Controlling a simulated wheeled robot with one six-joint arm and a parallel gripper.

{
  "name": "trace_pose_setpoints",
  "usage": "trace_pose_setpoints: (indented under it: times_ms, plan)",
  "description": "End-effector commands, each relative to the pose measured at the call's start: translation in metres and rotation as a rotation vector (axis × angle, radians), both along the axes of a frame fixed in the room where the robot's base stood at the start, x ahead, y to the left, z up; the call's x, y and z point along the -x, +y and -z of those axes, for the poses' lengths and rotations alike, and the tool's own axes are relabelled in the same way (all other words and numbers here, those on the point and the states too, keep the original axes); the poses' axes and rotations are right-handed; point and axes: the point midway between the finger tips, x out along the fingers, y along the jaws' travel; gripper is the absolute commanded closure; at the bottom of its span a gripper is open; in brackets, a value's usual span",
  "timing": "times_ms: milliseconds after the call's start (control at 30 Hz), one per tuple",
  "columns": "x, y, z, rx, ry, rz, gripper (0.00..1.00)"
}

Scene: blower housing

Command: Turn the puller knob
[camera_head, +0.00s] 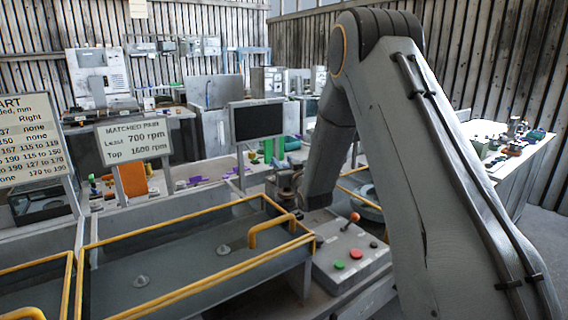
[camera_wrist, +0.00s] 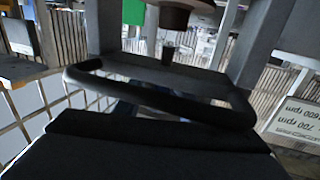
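I cannot single out the puller knob with certainty. In the head view, a brownish-grey mechanism (camera_head: 287,184) stands at the tray's far right corner, beside the lower end of my arm, partly hidden by it. In the wrist view, which is upside down, a dark brown round part (camera_wrist: 175,16) and a small dark stub (camera_wrist: 168,51) show at the top centre. A black bent bar (camera_wrist: 160,98) crosses the middle, above a broad black surface at the bottom. I cannot make out separate fingertips or anything held.
A control box (camera_head: 350,262) with green and red buttons and an orange-topped lever (camera_head: 352,218) stands close below my arm. A grey tray (camera_head: 185,262) with yellow rails lies left. A sign (camera_head: 134,140) and dark screen (camera_head: 257,121) stand behind it.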

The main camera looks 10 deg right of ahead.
Motion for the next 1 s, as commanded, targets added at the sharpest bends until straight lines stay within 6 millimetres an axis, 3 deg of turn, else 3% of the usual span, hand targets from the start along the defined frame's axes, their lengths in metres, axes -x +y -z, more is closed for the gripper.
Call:
trace_pose_setpoints:
  times_ms: [33,167,1000]
  plan:
    - [0.0,0.0,0.0,0.0,0.0,0.0,0.73]
    - [0.0,0.0,0.0,0.0,0.0,0.0,0.92]
    - [0.0,-0.011,-0.001,0.0,-0.001,0.277,0.92]
